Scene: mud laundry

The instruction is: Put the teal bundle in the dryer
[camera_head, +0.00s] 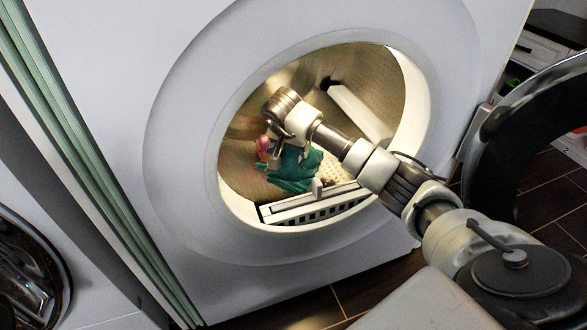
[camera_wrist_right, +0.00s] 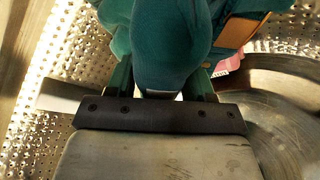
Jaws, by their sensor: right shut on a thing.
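The teal bundle (camera_head: 292,170) is inside the drum of the dryer (camera_head: 150,60), low in the opening. My right arm reaches in through the round opening from the right. My right gripper (camera_head: 272,160) is inside the drum and shut on the bundle. In the right wrist view the teal cloth (camera_wrist_right: 155,45) fills the space between the fingers and hides their tips. I cannot tell whether the bundle rests on the drum floor. My left gripper is not in view.
The dryer door (camera_head: 505,130) stands open at the right. A white slotted lint guard (camera_head: 315,205) lines the opening's lower edge. A pink thing (camera_head: 263,143) shows beside the bundle. Another round machine door (camera_head: 25,275) is at the lower left. Dark tiled floor (camera_head: 375,285) lies below.

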